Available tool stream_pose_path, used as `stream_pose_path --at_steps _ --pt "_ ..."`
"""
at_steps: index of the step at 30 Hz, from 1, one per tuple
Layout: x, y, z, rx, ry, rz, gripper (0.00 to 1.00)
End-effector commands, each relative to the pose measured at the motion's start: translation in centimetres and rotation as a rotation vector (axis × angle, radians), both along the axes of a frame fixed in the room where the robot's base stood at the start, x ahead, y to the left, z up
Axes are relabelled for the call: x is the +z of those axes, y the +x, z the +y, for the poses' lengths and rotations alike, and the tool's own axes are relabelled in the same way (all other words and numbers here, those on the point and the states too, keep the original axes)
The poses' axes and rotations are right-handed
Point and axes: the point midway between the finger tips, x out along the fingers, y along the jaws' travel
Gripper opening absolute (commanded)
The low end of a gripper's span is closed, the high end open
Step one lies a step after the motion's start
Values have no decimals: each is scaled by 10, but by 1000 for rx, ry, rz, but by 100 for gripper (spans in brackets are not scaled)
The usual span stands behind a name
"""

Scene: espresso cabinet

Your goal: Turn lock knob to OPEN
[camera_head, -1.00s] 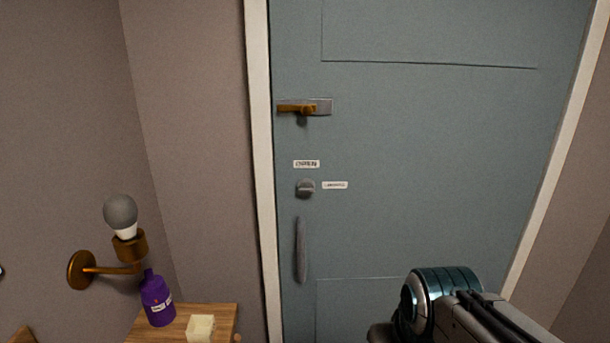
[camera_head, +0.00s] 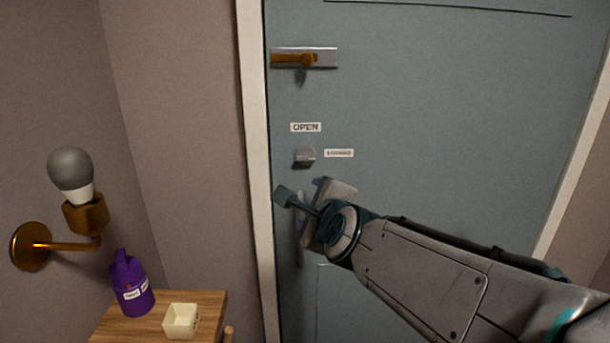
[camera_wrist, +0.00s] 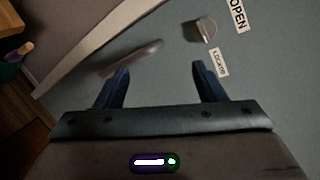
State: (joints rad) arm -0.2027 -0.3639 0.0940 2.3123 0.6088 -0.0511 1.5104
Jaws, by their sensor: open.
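The lock knob (camera_head: 305,157) is a small grey knob on the blue-grey door (camera_head: 430,120). Its raised grip lies roughly level, in line with the label (camera_head: 339,153) on its right, which reads as LOCKED. The OPEN label (camera_head: 306,127) is above it. My gripper (camera_head: 302,194) is just below the knob in the head view, apart from it. In the wrist view my gripper (camera_wrist: 158,84) has its two dark fingers spread with nothing between them. The knob (camera_wrist: 205,30) shows beyond the fingertips, up and to the right, with the LOCKED label (camera_wrist: 218,62) beside it.
A brass-handled latch (camera_head: 304,58) is above the knob. A grey vertical pull handle (camera_head: 300,235) is below, partly behind my gripper. At left are a wall lamp (camera_head: 82,210) and a wooden table (camera_head: 205,302) with a purple bottle (camera_head: 132,285) and a cream box (camera_head: 181,321).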

Motion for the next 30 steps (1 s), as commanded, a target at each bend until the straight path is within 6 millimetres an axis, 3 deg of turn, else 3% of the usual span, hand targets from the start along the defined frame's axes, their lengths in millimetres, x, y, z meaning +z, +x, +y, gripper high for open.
stream_pose_path --at_steps 1,6,12,20,30 --pt "-5 8 5 -56 133 -22 64" --pt "7 26 11 -240 603 -93 64" --pt "15 35 8 -362 974 -149 64" --pt "19 45 6 -400 1099 -169 64" --pt "19 98 6 -399 1095 -166 64"
